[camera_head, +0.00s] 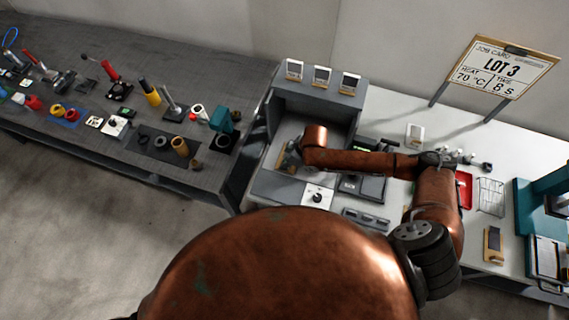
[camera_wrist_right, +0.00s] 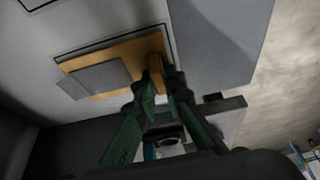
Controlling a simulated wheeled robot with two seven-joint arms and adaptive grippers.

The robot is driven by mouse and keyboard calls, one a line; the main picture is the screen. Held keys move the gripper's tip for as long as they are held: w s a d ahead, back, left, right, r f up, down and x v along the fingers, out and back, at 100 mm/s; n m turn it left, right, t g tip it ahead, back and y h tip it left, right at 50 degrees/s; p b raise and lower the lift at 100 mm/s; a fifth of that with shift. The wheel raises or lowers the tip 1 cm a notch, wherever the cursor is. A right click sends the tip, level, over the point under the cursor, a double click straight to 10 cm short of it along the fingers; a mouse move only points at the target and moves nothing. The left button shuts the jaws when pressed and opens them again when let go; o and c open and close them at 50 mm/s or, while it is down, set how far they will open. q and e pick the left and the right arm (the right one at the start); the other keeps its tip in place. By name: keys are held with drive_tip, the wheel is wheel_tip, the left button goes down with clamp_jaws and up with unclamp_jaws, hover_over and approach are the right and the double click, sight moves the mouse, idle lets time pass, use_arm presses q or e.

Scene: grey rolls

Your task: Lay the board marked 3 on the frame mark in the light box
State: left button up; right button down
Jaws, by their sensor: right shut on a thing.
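The light box (camera_head: 312,97) is a grey open-fronted box in the middle of the head view, and my right arm reaches into it. In the right wrist view my right gripper (camera_wrist_right: 160,92) is shut on the upright tan grip of a tan board (camera_wrist_right: 127,55) with a grey panel (camera_wrist_right: 93,80) on it. The number on the board cannot be read. A thin dark outline, the frame mark (camera_wrist_right: 82,46), shows on the pale floor around part of the board. The board lies on or just above this floor; I cannot tell which. My left gripper is not in view.
Several small cards (camera_head: 322,76) stand on top of the light box. A control panel with a dial (camera_head: 317,197) is at its front. A job card sign (camera_head: 505,70) stands on the white bench at right. A grey bench (camera_head: 60,90) at left holds several tools.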

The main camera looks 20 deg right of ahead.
drive_tip(key=c, duration=2)
unclamp_jaws()
drive_tip(key=shift+f, duration=0.1)
drive_tip(key=v, duration=1.2)
drive_tip(key=shift+a, duration=0.15)
